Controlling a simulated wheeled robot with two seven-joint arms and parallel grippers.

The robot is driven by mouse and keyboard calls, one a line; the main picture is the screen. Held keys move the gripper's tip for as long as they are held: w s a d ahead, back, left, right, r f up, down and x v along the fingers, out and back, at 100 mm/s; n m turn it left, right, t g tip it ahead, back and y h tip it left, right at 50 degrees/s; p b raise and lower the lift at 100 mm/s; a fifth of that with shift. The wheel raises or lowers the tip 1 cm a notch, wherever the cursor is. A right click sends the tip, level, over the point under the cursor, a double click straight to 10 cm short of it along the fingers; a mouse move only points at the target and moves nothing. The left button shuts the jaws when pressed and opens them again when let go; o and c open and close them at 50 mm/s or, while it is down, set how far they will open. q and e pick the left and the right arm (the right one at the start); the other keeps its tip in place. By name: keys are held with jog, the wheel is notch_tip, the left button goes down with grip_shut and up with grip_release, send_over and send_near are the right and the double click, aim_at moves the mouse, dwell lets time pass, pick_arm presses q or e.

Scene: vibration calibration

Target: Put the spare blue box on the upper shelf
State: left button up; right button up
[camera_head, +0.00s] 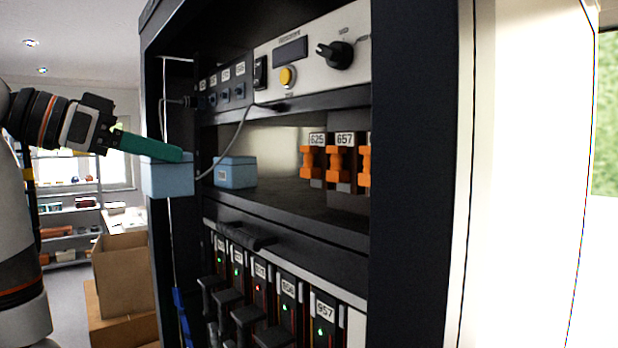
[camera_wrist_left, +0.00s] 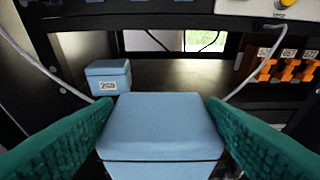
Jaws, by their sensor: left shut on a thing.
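My left gripper (camera_head: 152,148) has green fingers and is shut on a light blue box (camera_head: 168,180). It holds the box in the air at the left front of the black rack, level with a shelf. In the left wrist view the held box (camera_wrist_left: 160,125) sits between the two green fingers (camera_wrist_left: 160,128). A second blue box (camera_head: 236,172) with a label stands on the shelf (camera_head: 290,196); it also shows in the left wrist view (camera_wrist_left: 107,77), further in and to the left. My right gripper is not in view.
Orange-handled units (camera_head: 338,160) stand at the shelf's right. A grey cable (camera_head: 238,135) hangs across the shelf opening from the control panel (camera_head: 318,55). Numbered modules with black handles (camera_head: 250,290) fill the bay below. The shelf's middle is clear. Cardboard boxes (camera_head: 122,275) stand at left.

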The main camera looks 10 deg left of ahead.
pick_arm(q)
jog(key=w+d+p, duration=0.2)
jog(key=w+d, duration=0.1)
jog(key=w+d+p, duration=0.4)
jog(key=w+d, duration=0.1)
jog(key=shift+w+d+r, duration=0.25)
jog(key=shift+w+d, duration=0.25)
jog(key=shift+d, duration=0.05)
jog(key=w+d+p, duration=0.2)
jog(key=p, duration=0.1)
jog(key=shift+w+d+r, duration=0.1)
jog(key=shift+w+r, duration=0.05)
jog(key=shift+w, duration=0.05)
jog(key=shift+d+f+p, duration=0.1)
jog(key=shift+f+p, duration=0.2)
jog(key=shift+f, duration=0.35)
jog(key=shift+w+d+f, duration=0.1)
jog(key=shift+f, duration=0.3)
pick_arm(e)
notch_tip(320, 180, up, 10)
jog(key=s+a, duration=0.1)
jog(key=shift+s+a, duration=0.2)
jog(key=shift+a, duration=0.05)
pick_arm(q)
jog(key=shift+a+f, duration=0.1)
jog(key=shift+a, duration=0.1)
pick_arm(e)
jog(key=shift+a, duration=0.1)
